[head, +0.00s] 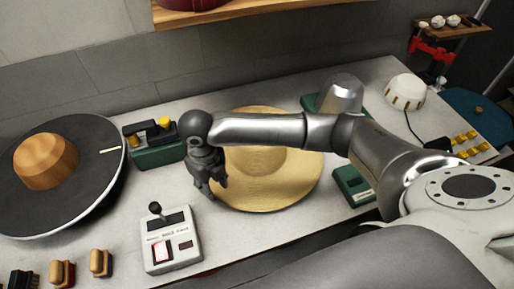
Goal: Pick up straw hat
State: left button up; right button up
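The straw hat (288,180) is yellow and wide-brimmed and lies on the grey worktop in the middle of the head view. My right arm reaches in from the right and crosses over the far part of the hat, hiding part of its crown and brim. My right gripper (213,190) points down at the left edge of the brim. Its fingers are small and dark here, so I cannot tell whether they are apart or touching the brim. My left gripper is not in view.
A round dark plate with a wooden hat block (46,161) stands at left. A green device (156,146) is behind my gripper. A control box with a lever (171,241) stands in front. Wooden brushes (100,262) lie front left. A metal form (341,93) and white dome (405,92) stand back right.

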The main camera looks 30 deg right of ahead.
aim_at(215, 195)
jog(key=shift+f, duration=0.7)
jog(key=shift+f+p, duration=0.4)
jog(key=shift+p, duration=0.05)
notch_tip(215, 195, down, 3)
jog(key=shift+a+f+p, duration=0.1)
jog(key=shift+f+p, duration=0.1)
jog(key=shift+p, duration=0.45)
jog(key=shift+f, duration=0.45)
jog(key=shift+w, duration=0.1)
grip_shut()
